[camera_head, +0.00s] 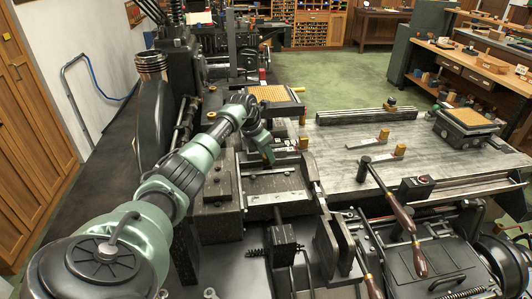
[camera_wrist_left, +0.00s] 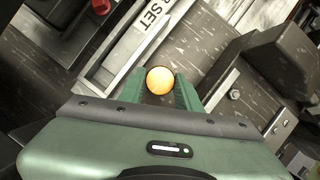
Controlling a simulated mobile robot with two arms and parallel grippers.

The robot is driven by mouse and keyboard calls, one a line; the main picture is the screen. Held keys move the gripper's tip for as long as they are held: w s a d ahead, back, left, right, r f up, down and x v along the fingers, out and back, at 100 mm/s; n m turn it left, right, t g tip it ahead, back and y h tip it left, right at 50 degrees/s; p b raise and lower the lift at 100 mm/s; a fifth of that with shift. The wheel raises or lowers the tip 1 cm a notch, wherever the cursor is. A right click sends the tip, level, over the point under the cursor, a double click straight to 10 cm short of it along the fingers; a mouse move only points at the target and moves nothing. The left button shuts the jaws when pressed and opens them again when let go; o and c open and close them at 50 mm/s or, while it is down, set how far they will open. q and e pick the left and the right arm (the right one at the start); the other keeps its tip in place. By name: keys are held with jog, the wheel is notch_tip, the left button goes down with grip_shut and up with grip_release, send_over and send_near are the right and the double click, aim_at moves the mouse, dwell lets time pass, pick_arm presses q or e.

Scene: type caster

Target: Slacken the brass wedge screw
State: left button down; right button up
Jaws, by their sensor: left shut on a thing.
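The round brass wedge screw head (camera_wrist_left: 160,80) shows between the two green fingers of my left gripper (camera_wrist_left: 160,92) in the left wrist view. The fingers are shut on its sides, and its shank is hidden. In the head view my left gripper (camera_head: 268,156) reaches down from the left to the dark machine, and the screw cannot be made out there. My right gripper is in neither view.
A pale plate with the letters "SET" (camera_wrist_left: 151,18) lies close beyond the fingers, with a red knob (camera_wrist_left: 101,6) to its left. Wooden-handled levers (camera_head: 404,216) stand to the right. The grey worktable (camera_head: 345,145) has mostly free room.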

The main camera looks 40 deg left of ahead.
pick_arm(q)
jog(key=n+y+p, duration=0.1)
jog(key=n, duration=0.1)
jog(key=shift+r+n, duration=0.1)
jog(key=shift+n, duration=0.2)
jog(key=shift+d+n+y, duration=0.1)
jog(key=shift+n+y, duration=0.2)
jog(key=shift+n, duration=0.6)
jog(key=shift+d+n+g+y, duration=0.15)
jog(key=shift+n+y, duration=0.25)
jog(key=shift+n, duration=0.7)
jog(key=shift+a+n+g+y, duration=0.1)
jog(key=shift+n+g+y, duration=0.25)
jog(key=shift+n, duration=0.75)
jog(key=c, duration=1)
grip_release()
jog(key=shift+d, duration=0.1)
